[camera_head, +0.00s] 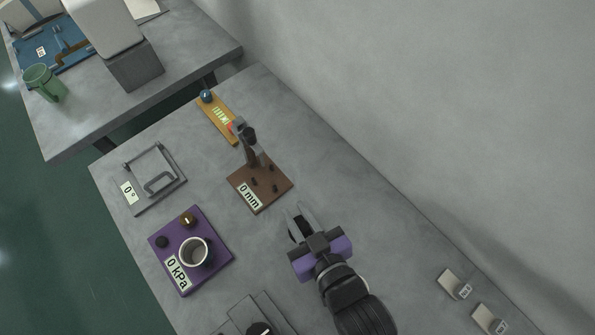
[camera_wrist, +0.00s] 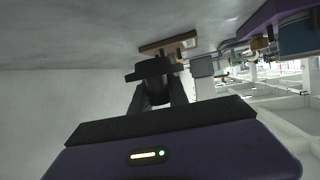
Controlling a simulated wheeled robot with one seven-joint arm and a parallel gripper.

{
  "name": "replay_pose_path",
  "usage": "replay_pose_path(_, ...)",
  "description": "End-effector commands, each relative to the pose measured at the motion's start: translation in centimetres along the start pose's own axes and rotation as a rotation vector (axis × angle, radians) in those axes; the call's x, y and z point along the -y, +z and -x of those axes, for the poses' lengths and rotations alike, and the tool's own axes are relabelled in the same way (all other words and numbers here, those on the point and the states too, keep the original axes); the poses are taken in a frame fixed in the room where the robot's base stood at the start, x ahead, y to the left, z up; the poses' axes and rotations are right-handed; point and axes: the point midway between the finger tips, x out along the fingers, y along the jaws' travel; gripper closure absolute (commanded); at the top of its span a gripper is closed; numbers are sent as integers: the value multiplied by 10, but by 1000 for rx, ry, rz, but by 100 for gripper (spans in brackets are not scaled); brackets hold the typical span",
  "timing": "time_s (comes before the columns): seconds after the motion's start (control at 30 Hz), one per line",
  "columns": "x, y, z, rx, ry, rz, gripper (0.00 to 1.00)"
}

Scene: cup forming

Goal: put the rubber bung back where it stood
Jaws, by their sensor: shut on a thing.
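My gripper (camera_head: 298,213) is above the grey bench, just right of and below the brown board in the head view. Its fingers are shut on a small dark thing, which I take to be the rubber bung (camera_head: 295,229). In the wrist view the bung (camera_wrist: 149,70) shows as a black, wide-topped shape at the fingertips (camera_wrist: 158,88). The fingers hide part of it. It appears held clear of the bench.
The brown "0 mm" board (camera_head: 262,201) carries an upright stand and small dark pegs. A grey "0°" plate (camera_head: 176,184), yellow board (camera_head: 214,112) and labelled blocks (camera_head: 452,284) also lie around.

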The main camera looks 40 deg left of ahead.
Motion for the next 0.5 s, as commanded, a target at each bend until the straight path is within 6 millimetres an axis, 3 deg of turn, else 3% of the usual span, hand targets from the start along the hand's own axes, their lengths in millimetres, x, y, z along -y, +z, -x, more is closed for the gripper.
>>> replay_pose_path(0.5, 0, 46, -19, 0, 0, 0, 100)
